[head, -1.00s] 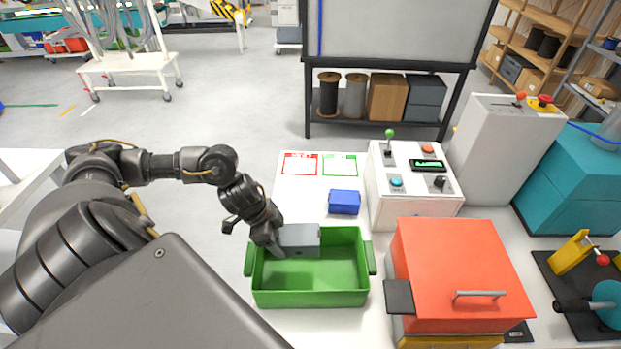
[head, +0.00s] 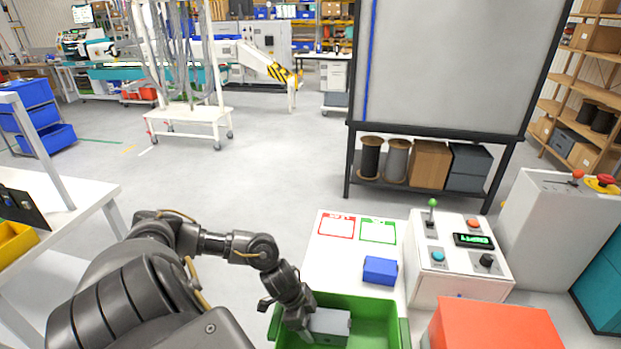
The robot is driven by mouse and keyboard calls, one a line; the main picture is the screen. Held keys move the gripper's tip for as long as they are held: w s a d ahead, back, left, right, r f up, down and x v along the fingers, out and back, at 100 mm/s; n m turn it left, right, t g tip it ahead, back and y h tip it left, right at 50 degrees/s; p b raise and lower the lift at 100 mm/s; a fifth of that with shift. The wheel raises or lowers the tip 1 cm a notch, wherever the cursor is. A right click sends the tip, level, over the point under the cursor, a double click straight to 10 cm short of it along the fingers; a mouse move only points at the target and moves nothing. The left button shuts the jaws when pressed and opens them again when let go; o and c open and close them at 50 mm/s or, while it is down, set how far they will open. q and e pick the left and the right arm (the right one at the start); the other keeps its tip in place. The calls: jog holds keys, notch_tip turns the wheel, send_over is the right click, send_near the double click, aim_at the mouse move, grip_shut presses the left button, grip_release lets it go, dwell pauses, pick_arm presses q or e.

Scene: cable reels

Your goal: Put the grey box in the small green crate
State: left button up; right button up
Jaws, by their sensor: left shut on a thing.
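The grey box (head: 330,326) is at the left part of the small green crate (head: 377,308), within its walls as seen from above. My left gripper (head: 306,322) is shut on the grey box at its left end. The lower part of the crate is cut off by the picture's bottom edge, so I cannot tell whether the box touches the crate floor. My right gripper is not in view.
A blue box (head: 380,270) lies on the white table (head: 330,262) just behind the crate. A control box (head: 455,262) with a green-knobbed lever stands to the right. A red-lidded box (head: 495,328) is right of the crate.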

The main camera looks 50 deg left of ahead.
pick_arm(q)
jog(key=shift+f, duration=1.25)
jog(key=o, duration=1.5)
jog(key=b+v, duration=0.1)
jog(key=v, duration=1.1)
